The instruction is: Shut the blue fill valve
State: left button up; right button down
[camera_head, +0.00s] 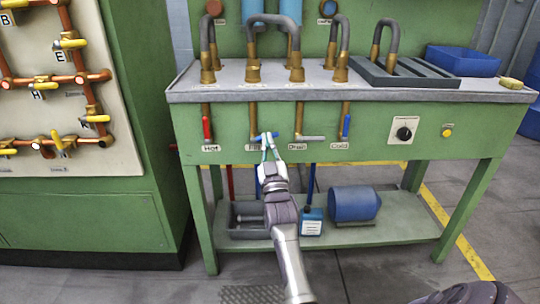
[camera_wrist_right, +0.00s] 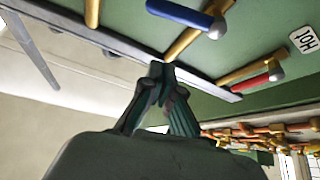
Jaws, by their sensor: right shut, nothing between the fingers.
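The blue fill valve (camera_head: 275,136) is on the green bench front, between the Hot and Drain valves. Its blue handle lies sideways across its vertical brass pipe, pointing right. In the right wrist view the blue handle (camera_wrist_right: 180,13) and its silver pivot show at the top. My right gripper (camera_head: 268,141) is in front of the handle in the head view and hides part of it and of its label. In the right wrist view my right gripper (camera_wrist_right: 160,72) has its fingertips together, empty, with a visible gap to the handle. My left gripper is not in view.
A vertical red Hot handle (camera_head: 207,127) is left of the fill valve. A sideways grey Drain handle (camera_head: 312,138) and a vertical blue Cold handle (camera_head: 346,125) are to its right. The grey worktop edge (camera_head: 420,96) overhangs them. A green pipe panel (camera_head: 145,70) stands left.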

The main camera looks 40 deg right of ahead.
jog(key=v, duration=0.5)
dwell(0.5)
